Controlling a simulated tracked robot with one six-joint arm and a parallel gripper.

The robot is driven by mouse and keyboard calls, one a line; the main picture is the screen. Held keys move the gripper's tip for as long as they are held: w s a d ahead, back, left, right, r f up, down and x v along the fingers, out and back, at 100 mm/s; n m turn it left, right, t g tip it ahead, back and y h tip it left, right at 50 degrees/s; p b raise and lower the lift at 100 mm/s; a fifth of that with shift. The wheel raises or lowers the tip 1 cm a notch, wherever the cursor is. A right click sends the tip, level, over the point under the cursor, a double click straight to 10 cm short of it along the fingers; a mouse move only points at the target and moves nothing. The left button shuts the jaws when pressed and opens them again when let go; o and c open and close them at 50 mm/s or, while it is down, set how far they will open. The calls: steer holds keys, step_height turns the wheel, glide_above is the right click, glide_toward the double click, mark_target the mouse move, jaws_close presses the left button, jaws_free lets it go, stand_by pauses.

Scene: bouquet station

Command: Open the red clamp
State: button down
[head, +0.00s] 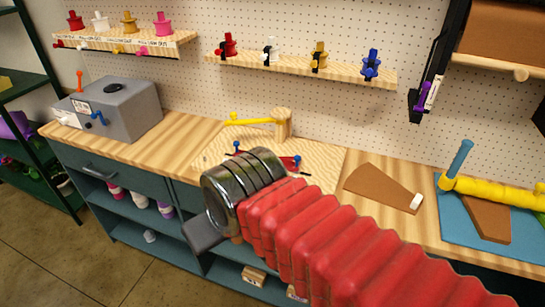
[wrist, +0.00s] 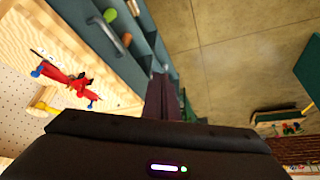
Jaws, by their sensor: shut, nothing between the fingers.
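A small red clamp (head: 228,45) with black parts sits on the upper wall shelf in the head view. A red fixture with blue ends (wrist: 68,80) lies on the pale wooden board in the wrist view; part of it shows behind my arm in the head view (head: 291,162). I cannot tell which is the task's clamp, or whether either is open. My gripper (head: 203,235) is in front of the bench edge, apart from both, its tips partly hidden in the head view. Its dark fingers (wrist: 161,98) are shut and empty in the wrist view.
The wooden bench (head: 180,135) carries a grey box (head: 115,105), a wooden post with a yellow arm (head: 282,124), a brown wedge (head: 382,187) and a blue mat (head: 455,225). White, yellow and blue clamps share the shelf (head: 300,68). Open floor (wrist: 225,60) lies before the bench.

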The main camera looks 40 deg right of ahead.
stand_by(0.4)
steer(key=w+d+f+m+g+y, duration=0.3)
steer(key=w+d+f+m+y, duration=0.3)
steer(key=y, duration=0.3)
steer(key=w+d+m+t, duration=0.1)
steer(key=d+t, duration=0.3)
steer(key=d, duration=0.5)
steer(key=w+d+f+m+t, duration=0.1)
steer(key=d+t, duration=0.3)
steer(key=d, duration=0.4)
steer(key=w+d+f+m+t, duration=0.1)
steer(key=w+d+m+t, duration=0.1)
steer(key=d, duration=0.7)
steer(key=shift+d+m+t+y, duration=0.2)
steer(key=shift+m+t, duration=0.1)
steer(key=shift+t, duration=0.3)
steer(key=shift+d+m+t+y, duration=0.1)
steer(key=shift+m+t+y, duration=0.15)
steer(key=shift+t, duration=0.35)
steer(key=shift+a, duration=0.1)
